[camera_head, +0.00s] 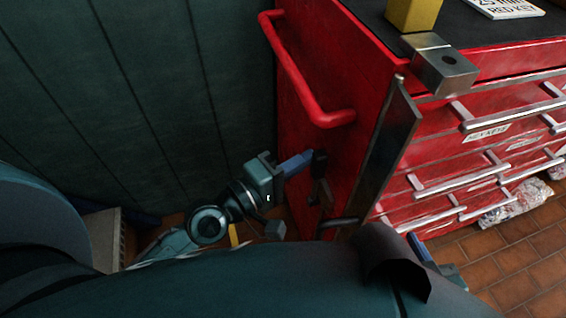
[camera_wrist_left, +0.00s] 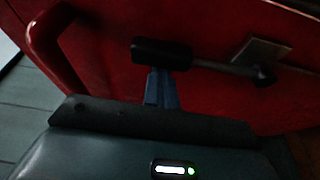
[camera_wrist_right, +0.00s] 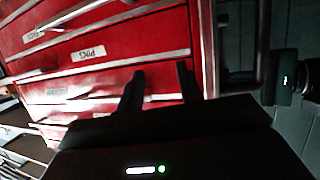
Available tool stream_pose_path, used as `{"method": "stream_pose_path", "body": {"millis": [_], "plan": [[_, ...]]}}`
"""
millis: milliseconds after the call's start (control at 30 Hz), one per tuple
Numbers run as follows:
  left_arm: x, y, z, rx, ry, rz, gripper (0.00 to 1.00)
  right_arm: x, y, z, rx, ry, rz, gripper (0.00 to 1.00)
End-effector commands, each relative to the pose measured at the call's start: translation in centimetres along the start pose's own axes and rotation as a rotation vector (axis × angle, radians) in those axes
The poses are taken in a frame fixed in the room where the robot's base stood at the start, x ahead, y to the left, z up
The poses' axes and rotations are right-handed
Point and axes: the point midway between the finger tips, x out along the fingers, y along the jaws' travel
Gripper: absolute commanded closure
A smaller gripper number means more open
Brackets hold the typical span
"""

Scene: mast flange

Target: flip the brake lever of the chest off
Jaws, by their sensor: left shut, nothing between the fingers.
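The red chest (camera_head: 345,75) stands at the right in the head view, its side facing me. Its brake lever, with a black grip (camera_head: 320,162), sits low on that side. In the left wrist view the grip (camera_wrist_left: 160,50) is at the left end of a dark rod running right to a pivot by a metal plate. My left gripper (camera_head: 298,164) is shut and empty, its blue fingertips (camera_wrist_left: 160,88) at the grip, apparently touching it; exact contact is hidden. My right gripper (camera_wrist_right: 160,90) is open and empty, facing the chest's drawer fronts.
A red push handle (camera_head: 305,80) juts from the chest's side above the lever. A dark metal plate (camera_head: 385,150) stands along the chest's near corner. A metal block (camera_head: 442,68) and a yellow object (camera_head: 413,12) are on top. A dark green wall (camera_head: 140,90) is close at left.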

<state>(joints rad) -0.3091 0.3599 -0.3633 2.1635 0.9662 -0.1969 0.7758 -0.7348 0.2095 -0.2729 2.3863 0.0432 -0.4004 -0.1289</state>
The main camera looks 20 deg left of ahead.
Motion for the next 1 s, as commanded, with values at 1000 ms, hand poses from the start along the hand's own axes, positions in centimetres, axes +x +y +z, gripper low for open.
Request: {"method": "stream_pose_path", "body": {"millis": [1000], "plan": [[-12.8, -0.2, 0.0, -0.001, -0.002, -0.005, 1.0, 1.1, 0.0, 0.2, -0.054, 0.1, 0.01, 0.64]]}}
